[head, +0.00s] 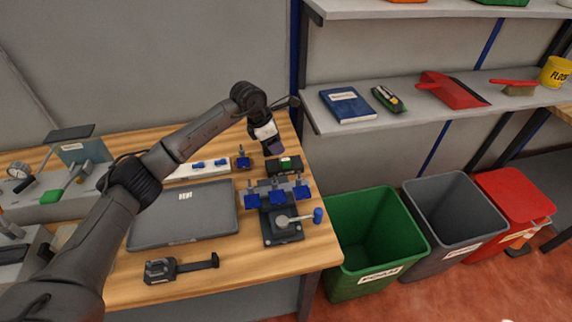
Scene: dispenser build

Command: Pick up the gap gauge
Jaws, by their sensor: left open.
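My left arm reaches in from the left over the workbench. Its gripper (275,147) points down near the bench's back right and is open; its small fingertips are hard to make out. Just below it lies a small black box with a green patch (286,164); I cannot tell whether they touch. A dark caliper-like tool (181,268) with a long thin bar lies flat near the bench's front edge, well away from the gripper. I cannot tell for sure which of these is the gap gauge. My right gripper is out of view.
A black fixture with blue clamps (283,226) stands in front of the gripper. A grey flat tray (184,216) and a white strip with blue parts (200,168) lie left of it. Shelves (400,107) and a green bin (372,240) stand to the right.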

